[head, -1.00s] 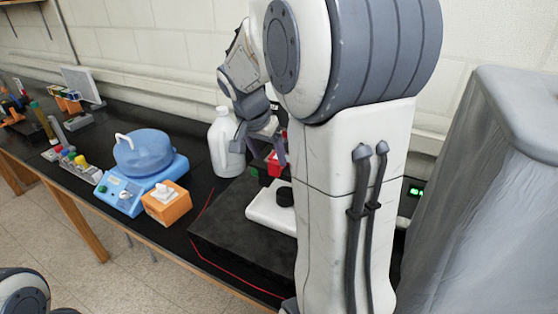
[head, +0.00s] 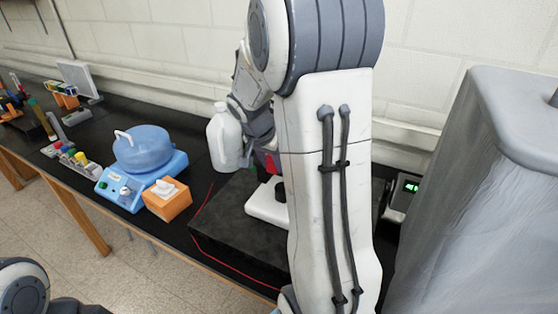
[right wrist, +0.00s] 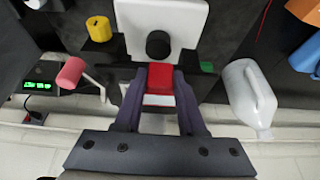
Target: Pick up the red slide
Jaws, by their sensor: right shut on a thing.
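The red slide (right wrist: 160,77) sits between the two dark fingers of my right gripper (right wrist: 160,84) in the right wrist view. The fingers are shut on its sides, and a white band crosses its lower part. The slide is close to a white base with a black knob (right wrist: 158,44); I cannot tell whether they touch. In the head view a little of the red slide (head: 273,163) shows under my right gripper (head: 264,148), partly hidden by my right arm. My left gripper is out of view.
A white jug (head: 223,140) stands left of my right gripper. A black platform (head: 225,230) carries the white base. A blue device (head: 120,190) and an orange box (head: 168,202) stand to the left. A yellow piece (right wrist: 98,28) and a pink cylinder (right wrist: 71,73) lie nearby.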

